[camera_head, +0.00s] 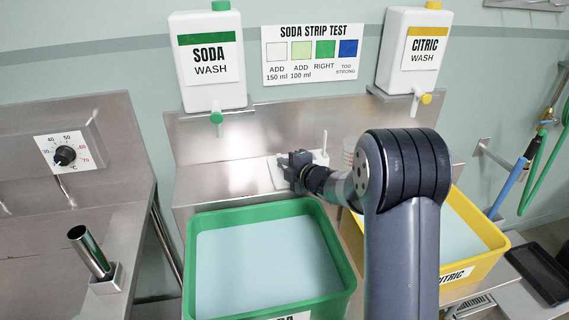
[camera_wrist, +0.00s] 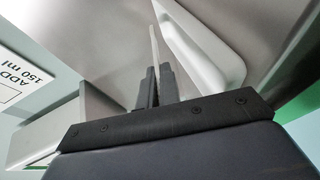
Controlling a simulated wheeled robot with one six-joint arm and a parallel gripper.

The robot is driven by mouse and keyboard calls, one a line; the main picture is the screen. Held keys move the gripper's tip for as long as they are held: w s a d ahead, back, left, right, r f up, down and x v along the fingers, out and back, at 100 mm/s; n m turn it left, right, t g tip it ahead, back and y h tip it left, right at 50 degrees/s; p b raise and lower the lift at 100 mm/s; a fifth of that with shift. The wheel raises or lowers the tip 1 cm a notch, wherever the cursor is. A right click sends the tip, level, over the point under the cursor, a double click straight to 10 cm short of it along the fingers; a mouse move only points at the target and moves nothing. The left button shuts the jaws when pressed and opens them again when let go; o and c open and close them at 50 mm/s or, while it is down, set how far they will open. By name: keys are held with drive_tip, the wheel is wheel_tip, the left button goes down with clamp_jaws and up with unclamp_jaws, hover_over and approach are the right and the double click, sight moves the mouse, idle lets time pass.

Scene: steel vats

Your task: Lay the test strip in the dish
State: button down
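My gripper (camera_head: 293,168) is at the back ledge, over or beside a low white dish (camera_head: 278,175). In the wrist view my gripper's two dark fingers (camera_wrist: 158,84) are close together, with a thin pale test strip (camera_wrist: 155,45) between them, sticking out past their tips. The dish (camera_wrist: 205,45) shows in that view as a white tray with a rounded recess, just right of the strip. The strip appears apart from the recess, but contact with the rim is unclear. In the head view my gripper and arm hide part of the dish.
A thin white upright piece (camera_head: 324,143) stands at the dish's right side, beside a clear cup (camera_head: 349,150). A green tub (camera_head: 270,203) and a yellow tub (camera_head: 484,224) of liquid stand in front. Soda (camera_head: 211,68) and citric (camera_head: 411,52) jugs flank the strip chart (camera_head: 313,52).

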drive_tip(key=c, duration=1.6)
unclamp_jaws()
drive_tip(key=shift+o, duration=0.2)
drive_tip(key=b+v, duration=0.1)
drive_tip(key=v, duration=1)
drive_tip(key=shift+w+a, duration=0.15)
drive_tip(key=shift+a, duration=0.05)
drive_tip(key=p+x, duration=0.1)
drive_tip(key=x, duration=0.9)
drive_tip(key=shift+w+a, duration=0.15)
drive_tip(key=shift+w, duration=0.05)
wheel_tip(320, 180, up, 2)
drive_tip(key=shift+w+r+p, duration=0.1)
drive_tip(key=shift+r+p, duration=0.1)
drive_tip(key=shift+p, duration=0.8)
drive_tip(key=shift+r+p, duration=0.5)
drive_tip(key=shift+r, duration=0.3)
